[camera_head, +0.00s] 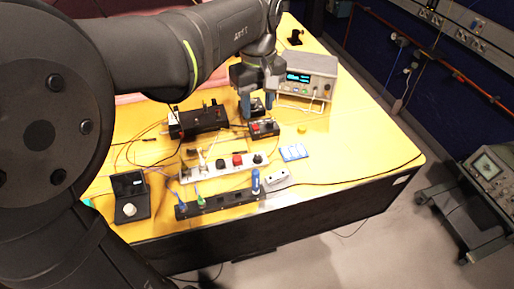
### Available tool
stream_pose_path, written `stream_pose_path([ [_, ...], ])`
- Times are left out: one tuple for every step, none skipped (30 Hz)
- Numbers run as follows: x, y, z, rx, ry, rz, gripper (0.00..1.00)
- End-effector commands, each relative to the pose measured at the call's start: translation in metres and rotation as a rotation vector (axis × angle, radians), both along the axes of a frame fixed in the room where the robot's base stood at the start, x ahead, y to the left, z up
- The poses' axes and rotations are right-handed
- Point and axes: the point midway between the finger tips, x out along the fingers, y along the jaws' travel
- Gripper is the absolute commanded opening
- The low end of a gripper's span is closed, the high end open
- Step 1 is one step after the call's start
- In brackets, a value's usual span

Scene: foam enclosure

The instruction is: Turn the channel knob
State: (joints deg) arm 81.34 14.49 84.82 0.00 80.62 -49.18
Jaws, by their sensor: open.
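My gripper (257,108) points down over the back middle of the yellow table (345,160), with its two fingers apart. Its fingertips are just above or behind a small dark box with red buttons (264,128); I cannot tell whether they touch anything. No label marks the channel knob, so I cannot tell which knob it is. A black box with a tilted screen and a round white knob (130,210) stands at the front left. A white panel (222,167) in the middle carries a red part and black knobs. My gripper is apart from both.
A grey bench instrument (308,76) with a lit display stands right of my gripper. A black device (198,121) lies left of it, with loose cables around. A black strip (218,203) with upright connectors lies along the front edge. The table's right side is mostly clear.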

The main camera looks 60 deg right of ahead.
Motion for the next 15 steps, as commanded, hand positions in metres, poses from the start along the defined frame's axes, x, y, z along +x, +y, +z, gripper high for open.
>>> stream_pose_path([
  [0.0, 0.0, -0.004, 0.003, 0.001, 0.004, 0.42],
  [0.0, 0.001, -0.007, 0.004, 0.001, 0.004, 0.42],
  [0.0, 0.001, -0.012, 0.006, 0.001, 0.003, 0.42],
  [0.0, 0.001, -0.017, 0.004, 0.001, 0.003, 0.42],
  [0.0, 0.001, -0.022, 0.006, 0.001, 0.002, 0.42],
  [0.0, 0.001, -0.03, 0.006, 0.001, 0.002, 0.42],
  [0.0, 0.001, -0.036, 0.006, 0.001, 0.002, 0.42],
  [0.0, 0.001, -0.043, 0.006, 0.001, 0.002, 0.42],
  [0.0, 0.001, -0.052, 0.008, 0.001, 0.001, 0.42],
  [0.0, 0.001, -0.059, 0.006, 0.001, 0.001, 0.42],
  [0.0, 0.001, -0.065, 0.007, 0.002, 0.001, 0.42],
  [0.0, 0.001, -0.074, 0.007, 0.002, 0.001, 0.42],
  [0.0, 0.001, -0.081, 0.006, 0.001, 0.001, 0.42],
  [0.0, 0.001, -0.088, 0.007, 0.002, 0.0, 0.42],
  [0.0, 0.001, -0.097, 0.006, 0.001, 0.0, 0.42],
])
